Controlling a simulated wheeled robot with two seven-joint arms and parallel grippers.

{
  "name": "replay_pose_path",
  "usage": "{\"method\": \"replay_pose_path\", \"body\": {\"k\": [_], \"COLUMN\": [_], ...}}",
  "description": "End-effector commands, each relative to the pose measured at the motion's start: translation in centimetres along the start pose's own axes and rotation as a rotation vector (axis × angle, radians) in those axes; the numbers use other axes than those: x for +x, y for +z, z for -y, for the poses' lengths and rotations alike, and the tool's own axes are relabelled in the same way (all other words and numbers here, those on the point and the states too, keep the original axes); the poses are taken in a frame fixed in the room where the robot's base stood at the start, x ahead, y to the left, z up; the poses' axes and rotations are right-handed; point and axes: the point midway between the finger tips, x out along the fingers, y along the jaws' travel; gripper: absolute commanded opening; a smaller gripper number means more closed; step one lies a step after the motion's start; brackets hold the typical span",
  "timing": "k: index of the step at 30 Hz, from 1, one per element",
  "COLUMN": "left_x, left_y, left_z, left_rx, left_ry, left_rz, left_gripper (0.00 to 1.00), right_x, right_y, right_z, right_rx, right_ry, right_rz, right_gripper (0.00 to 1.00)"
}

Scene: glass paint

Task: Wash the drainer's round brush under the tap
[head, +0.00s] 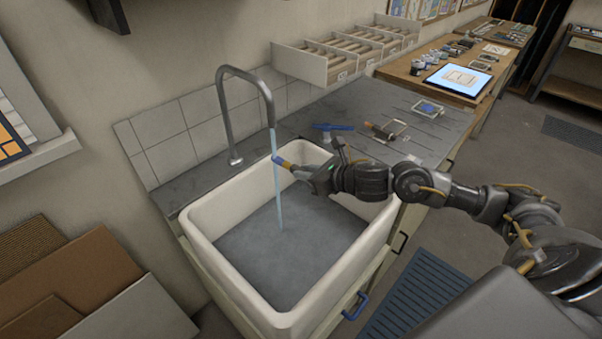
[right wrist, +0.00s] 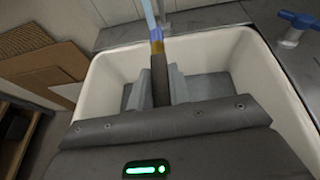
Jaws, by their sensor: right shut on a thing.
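The tap (head: 238,110) is a tall curved grey spout at the back of the sink, and a thin blue stream of water (head: 278,190) falls from it into the basin. My right gripper (head: 312,176) is over the sink and shut on the round brush (head: 282,162), which has a blue tip and a yellow band. The brush tip points left and meets the stream in the head view. In the right wrist view the brush's dark handle (right wrist: 160,82) lies between the fingers, its tip at the water. My left gripper is not in view.
The white sink (head: 215,262) has raised walls around the gripper. A blue tap handle (head: 333,127) stands behind its right side. On the grey counter (head: 375,100) lie an orange-and-black tool (head: 380,131) and a wire-framed piece.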

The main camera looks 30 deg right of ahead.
Motion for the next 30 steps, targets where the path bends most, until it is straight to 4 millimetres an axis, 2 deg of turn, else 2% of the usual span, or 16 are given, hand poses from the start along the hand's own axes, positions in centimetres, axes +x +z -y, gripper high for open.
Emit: {"method": "replay_pose_path", "body": {"k": [7, 18, 30], "left_x": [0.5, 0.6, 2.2], "left_y": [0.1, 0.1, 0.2], "left_z": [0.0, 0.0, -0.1], "left_rx": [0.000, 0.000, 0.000], "left_ry": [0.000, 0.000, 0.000], "left_rz": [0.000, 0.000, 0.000], "left_gripper": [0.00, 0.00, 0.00], "right_x": [0.2, 0.1, -2.6], "right_y": [0.1, 0.0, -1.4], "right_z": [0.9, 1.0, 2.0], "right_rx": [0.000, 0.000, -0.002], "right_ry": [-0.001, -0.001, -0.003], "right_rz": [0.001, 0.001, 0.000], "right_gripper": [0.00, 0.00, 0.00]}}
